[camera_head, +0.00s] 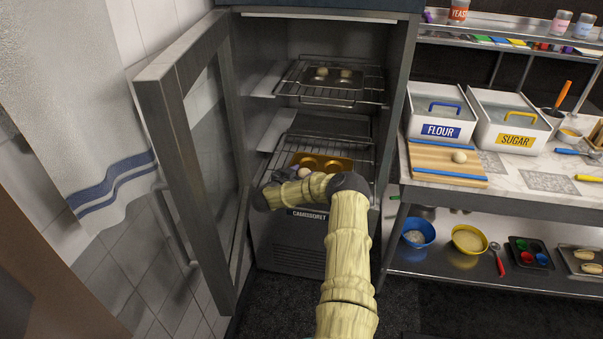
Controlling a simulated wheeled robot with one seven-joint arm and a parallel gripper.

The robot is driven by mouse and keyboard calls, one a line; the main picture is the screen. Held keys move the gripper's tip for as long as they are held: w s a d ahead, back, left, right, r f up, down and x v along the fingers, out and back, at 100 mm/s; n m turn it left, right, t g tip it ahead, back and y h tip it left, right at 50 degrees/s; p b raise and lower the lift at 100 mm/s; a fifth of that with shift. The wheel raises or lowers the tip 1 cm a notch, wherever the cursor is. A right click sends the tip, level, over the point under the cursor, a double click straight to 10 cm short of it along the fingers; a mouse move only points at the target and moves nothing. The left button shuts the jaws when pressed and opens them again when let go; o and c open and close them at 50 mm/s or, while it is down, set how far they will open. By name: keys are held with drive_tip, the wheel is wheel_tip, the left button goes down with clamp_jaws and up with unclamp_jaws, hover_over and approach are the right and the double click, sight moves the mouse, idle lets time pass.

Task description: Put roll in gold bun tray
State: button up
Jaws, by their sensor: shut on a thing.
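The gold bun tray (335,163) lies on the lower wire rack inside the open cabinet. Its front part is partly hidden by my arm. A pale round roll (305,172) shows at the left end of the tray, at my gripper (294,174). My gripper is dark, small in view and partly hidden by my arm; it is shut on the roll. I cannot tell whether the roll touches the tray.
The cabinet door (190,150) stands open on the left.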

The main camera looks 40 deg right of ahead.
drive_tip(key=shift+f, duration=0.6)
drive_tip(key=o, duration=1)
drive_tip(key=shift+r, duration=0.45)
drive_tip(key=shift+a+r, duration=0.2)
drive_tip(key=shift+a, duration=0.1)
drive_tip(key=b+v, duration=0.1)
drive_tip(key=v, duration=0.6)
drive_tip(key=shift+s, duration=0.1)
